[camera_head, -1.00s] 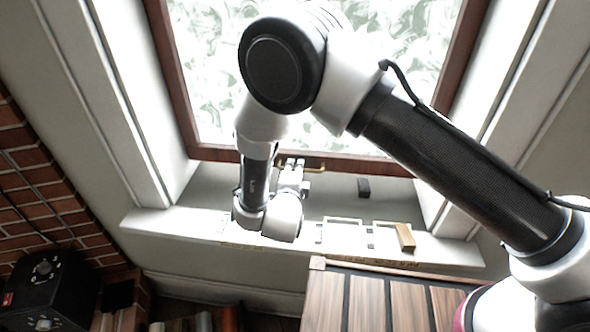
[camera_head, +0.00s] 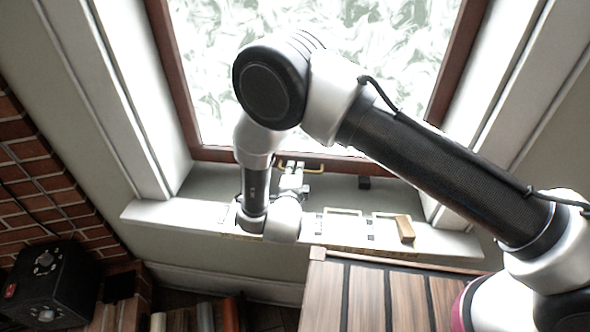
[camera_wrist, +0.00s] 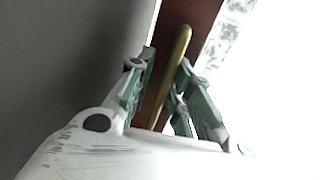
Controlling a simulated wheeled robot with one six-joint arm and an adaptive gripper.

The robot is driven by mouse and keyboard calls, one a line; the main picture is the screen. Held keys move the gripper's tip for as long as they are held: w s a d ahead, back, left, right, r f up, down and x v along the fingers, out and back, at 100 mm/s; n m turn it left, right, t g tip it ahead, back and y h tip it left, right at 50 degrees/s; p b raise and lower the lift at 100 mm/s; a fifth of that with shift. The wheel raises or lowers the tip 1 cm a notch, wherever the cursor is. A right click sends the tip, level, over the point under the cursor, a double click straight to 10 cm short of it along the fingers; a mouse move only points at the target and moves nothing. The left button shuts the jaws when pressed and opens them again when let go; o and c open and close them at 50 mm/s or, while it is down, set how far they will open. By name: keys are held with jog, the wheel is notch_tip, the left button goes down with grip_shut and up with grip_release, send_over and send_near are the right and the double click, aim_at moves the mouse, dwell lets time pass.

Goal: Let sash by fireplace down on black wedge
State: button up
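The sash is a brown wooden frame around patterned glass, with its bottom rail (camera_head: 225,155) low over the sill in the head view. A brass handle (camera_head: 312,167) is on that rail. The black wedge (camera_head: 364,184) stands on the sill right of the handle, its upper part overlapped by the rail; contact between them cannot be judged. My gripper (camera_head: 291,167) is at the handle. In the wrist view the handle bar (camera_wrist: 176,70) runs between the fingers of my gripper (camera_wrist: 165,82); whether they grip it is unclear. The wedge is not seen there.
The pale sill (camera_head: 160,212) carries a small wooden block (camera_head: 404,228) and light bracket-like outlines at right. A slatted wooden table (camera_head: 325,300) stands in front. A black box with knobs (camera_head: 45,285) and the brick fireplace (camera_head: 35,195) are at left.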

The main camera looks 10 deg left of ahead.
jog(key=shift+o, duration=0.4)
jog(key=shift+r, duration=0.1)
jog(key=shift+s, duration=0.25)
jog(key=v, duration=1.1)
jog(key=shift+s, duration=0.25)
